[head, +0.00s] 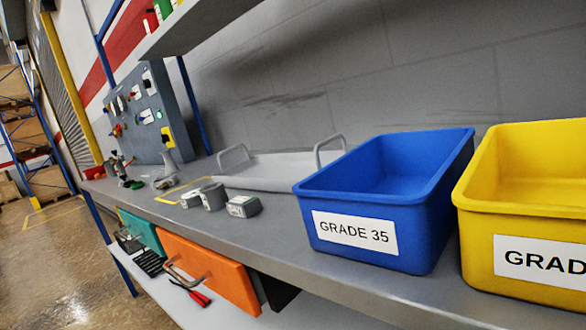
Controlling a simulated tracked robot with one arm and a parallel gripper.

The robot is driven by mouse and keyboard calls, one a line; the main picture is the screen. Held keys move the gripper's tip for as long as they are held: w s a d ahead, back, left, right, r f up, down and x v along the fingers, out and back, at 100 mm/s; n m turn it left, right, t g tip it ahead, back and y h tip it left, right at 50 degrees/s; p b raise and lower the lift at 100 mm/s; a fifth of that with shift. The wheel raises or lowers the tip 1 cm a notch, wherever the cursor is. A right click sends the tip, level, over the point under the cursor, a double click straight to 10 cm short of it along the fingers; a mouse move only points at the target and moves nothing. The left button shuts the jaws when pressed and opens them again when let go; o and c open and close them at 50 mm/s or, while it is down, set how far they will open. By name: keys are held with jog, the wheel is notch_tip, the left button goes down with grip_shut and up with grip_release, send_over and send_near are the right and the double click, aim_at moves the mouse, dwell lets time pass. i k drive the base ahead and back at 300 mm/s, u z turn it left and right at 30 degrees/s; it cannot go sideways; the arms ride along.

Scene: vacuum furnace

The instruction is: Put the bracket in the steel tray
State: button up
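The steel tray (268,182) is a shallow light-grey tray with a raised wire handle at each end. It lies on the grey workbench against the back wall, left of the blue bin. Small grey metal parts stand on the bench in front of the tray. One is a rounded grey part (212,196), with a lower piece (190,200) beside it. Another is a blocky grey part (243,207) with a pale label-like face. I cannot tell which of them is the bracket. The visible part of the tray floor looks empty; the blue bin hides its right end. My gripper is not in view.
A blue bin (330,202) labelled GRADE 35 and a yellow bin (520,230) stand at right. A grey control panel (150,112) stands at far left. A shelf (190,25) overhangs the bench.

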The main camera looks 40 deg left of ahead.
aim_at(293, 175)
jog(key=u, duration=0.05)
jog(key=i, duration=1.25)
jog(key=u, duration=0.05)
